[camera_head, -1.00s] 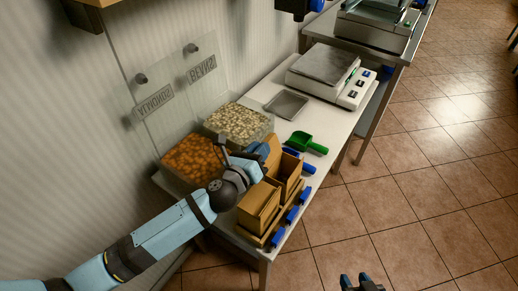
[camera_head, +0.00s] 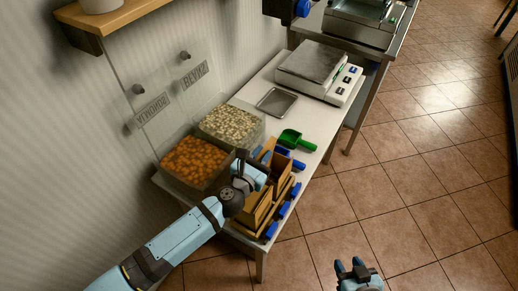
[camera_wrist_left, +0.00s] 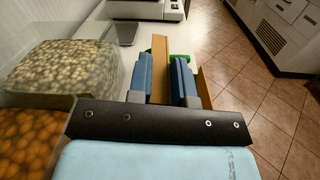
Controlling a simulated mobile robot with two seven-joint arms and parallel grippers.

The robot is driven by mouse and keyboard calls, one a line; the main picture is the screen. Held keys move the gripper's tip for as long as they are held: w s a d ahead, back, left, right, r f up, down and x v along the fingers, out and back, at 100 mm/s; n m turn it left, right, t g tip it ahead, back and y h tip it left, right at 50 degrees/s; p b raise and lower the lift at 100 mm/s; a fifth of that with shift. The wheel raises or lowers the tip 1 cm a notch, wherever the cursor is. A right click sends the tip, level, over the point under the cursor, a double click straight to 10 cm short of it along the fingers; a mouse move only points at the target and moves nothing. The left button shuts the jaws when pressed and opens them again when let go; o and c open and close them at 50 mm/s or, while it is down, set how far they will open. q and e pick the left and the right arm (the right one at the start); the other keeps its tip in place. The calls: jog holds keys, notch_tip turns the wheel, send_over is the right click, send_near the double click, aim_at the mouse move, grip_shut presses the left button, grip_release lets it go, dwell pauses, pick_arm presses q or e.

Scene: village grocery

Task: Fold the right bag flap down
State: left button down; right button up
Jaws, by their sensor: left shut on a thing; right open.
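Two brown paper bags stand side by side near the table's front edge; the back bag (camera_head: 284,168) and the front bag (camera_head: 257,207) are partly covered by my left arm. My left gripper (camera_head: 265,163) is over the back bag. In the left wrist view, a brown upright flap (camera_wrist_left: 160,68) stands between its two blue fingers, which are shut on it. Another brown panel (camera_wrist_left: 205,88) shows just right of the right finger. Which flap is held is hard to tell. My right gripper (camera_head: 357,270) is open and empty over the floor, away from the table.
Bins of orange-brown nuts (camera_head: 194,160) and pale nuts (camera_head: 232,125) stand left of the bags. A green scoop (camera_head: 297,139), metal tray (camera_head: 277,102) and scale (camera_head: 313,66) lie farther back. Blue clips (camera_head: 283,209) line the front edge.

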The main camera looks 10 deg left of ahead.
pick_arm(q)
jog(key=shift+d+m, duration=0.15)
jog(key=shift+m, duration=0.15)
jog(key=c, duration=1.1)
grip_release()
jog(key=b+v, duration=0.1)
jog(key=v, duration=1.2)
jog(key=shift+f+b, duration=0.1)
jog(key=shift+b, duration=0.2)
jog(key=shift+s, duration=0.45)
